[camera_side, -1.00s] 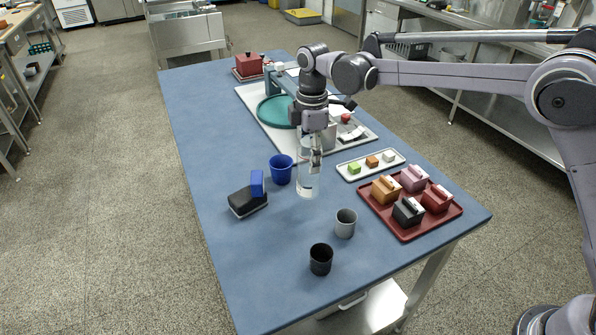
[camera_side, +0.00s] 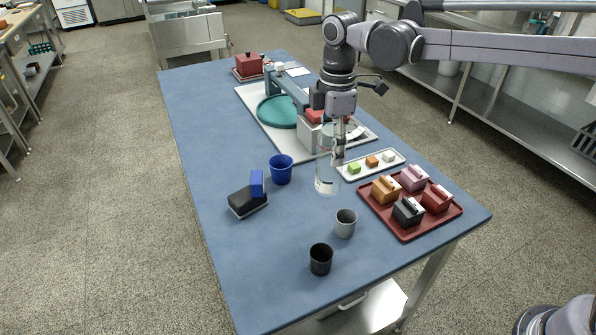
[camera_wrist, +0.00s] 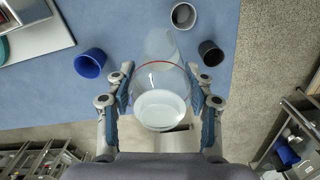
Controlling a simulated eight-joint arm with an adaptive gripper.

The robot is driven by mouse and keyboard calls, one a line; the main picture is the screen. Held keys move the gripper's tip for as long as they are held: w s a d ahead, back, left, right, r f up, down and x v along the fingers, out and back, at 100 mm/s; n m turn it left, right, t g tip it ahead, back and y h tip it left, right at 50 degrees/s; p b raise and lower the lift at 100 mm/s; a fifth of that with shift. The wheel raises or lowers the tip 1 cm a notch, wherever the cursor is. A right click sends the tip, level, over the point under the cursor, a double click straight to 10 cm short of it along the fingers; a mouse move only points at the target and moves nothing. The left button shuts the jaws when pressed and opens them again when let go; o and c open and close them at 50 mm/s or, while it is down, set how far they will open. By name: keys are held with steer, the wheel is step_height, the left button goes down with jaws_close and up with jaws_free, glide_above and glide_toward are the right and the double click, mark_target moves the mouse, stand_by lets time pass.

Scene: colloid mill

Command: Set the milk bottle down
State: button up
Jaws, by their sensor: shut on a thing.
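The milk bottle (camera_side: 327,176) is a clear upright cylinder with a little white liquid at its bottom. It is between the blue cup and the small white tray in the side view. My gripper (camera_side: 338,160) is shut on it from above. In the wrist view the bottle (camera_wrist: 160,95) fills the space between the two blue-padded fingers of my gripper (camera_wrist: 160,100), with a red ring near its rim. I cannot tell whether its base touches the table.
A blue cup (camera_side: 281,169), grey cup (camera_side: 346,223) and black cup (camera_side: 320,259) stand around it on the blue table (camera_side: 215,140). A white tray (camera_side: 347,176) with small cubes and a red tray (camera_side: 408,236) with several boxes lie right. A black block (camera_side: 247,203) lies left.

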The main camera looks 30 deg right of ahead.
steer(key=s+a, duration=0.4)
steer(key=a, duration=0.2)
steer(key=s+a+f, duration=0.1)
steer(key=a+f, duration=1)
steer(key=shift+a, duration=0.3)
steer(key=shift+s+f, duration=0.1)
steer(key=o, duration=1)
